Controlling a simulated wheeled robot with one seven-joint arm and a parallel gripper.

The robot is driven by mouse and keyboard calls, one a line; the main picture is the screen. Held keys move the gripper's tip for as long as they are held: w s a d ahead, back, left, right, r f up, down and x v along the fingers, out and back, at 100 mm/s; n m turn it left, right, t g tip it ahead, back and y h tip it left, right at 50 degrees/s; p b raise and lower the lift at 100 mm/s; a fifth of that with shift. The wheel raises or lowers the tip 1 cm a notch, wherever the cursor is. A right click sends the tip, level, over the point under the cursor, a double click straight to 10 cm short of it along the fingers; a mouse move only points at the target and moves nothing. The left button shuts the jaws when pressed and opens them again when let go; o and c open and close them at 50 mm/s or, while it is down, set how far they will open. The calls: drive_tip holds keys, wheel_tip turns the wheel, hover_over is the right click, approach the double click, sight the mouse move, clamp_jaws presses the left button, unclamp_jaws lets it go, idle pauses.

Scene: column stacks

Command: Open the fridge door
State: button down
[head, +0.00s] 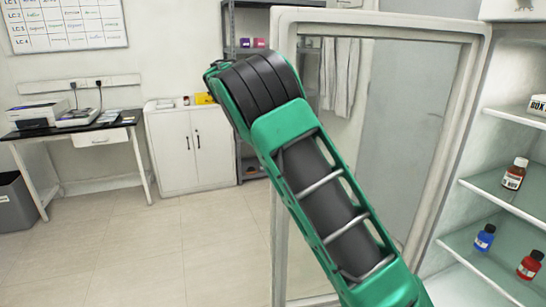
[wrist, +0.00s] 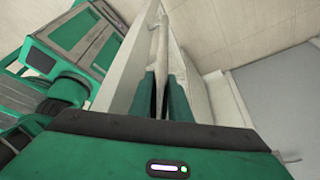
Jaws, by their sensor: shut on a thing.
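The fridge door (head: 464,110) is a pale frame around a large glass pane. It stands swung open in the head view, with the fridge interior (head: 500,160) showing to its right. In the wrist view, the two green fingers of my gripper (wrist: 163,92) are shut on the door handle (wrist: 162,42), a long pale bar running along the door. The gripper itself is not visible in the head view; my green arm crosses in front of the door and hides part of it.
Glass shelves (head: 507,192) inside the fridge hold a brown bottle (head: 514,174), a blue bottle (head: 484,238) and a red bottle (head: 530,265). A white cabinet (head: 190,150) and a desk (head: 90,127) stand along the back wall. The tiled floor (head: 130,245) at left is clear.

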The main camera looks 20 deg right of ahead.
drive_tip(key=shift+w+d, duration=0.15)
drive_tip(key=shift+w, duration=0.05)
idle(0.3)
drive_tip(key=c, duration=1.6)
unclamp_jaws()
drive_tip(key=shift+w, duration=0.1)
drive_tip(key=shift+c, duration=0.2)
drive_tip(key=v, duration=1)
drive_tip(key=shift+w+r, duration=0.2)
drive_tip(key=shift+r, duration=0.1)
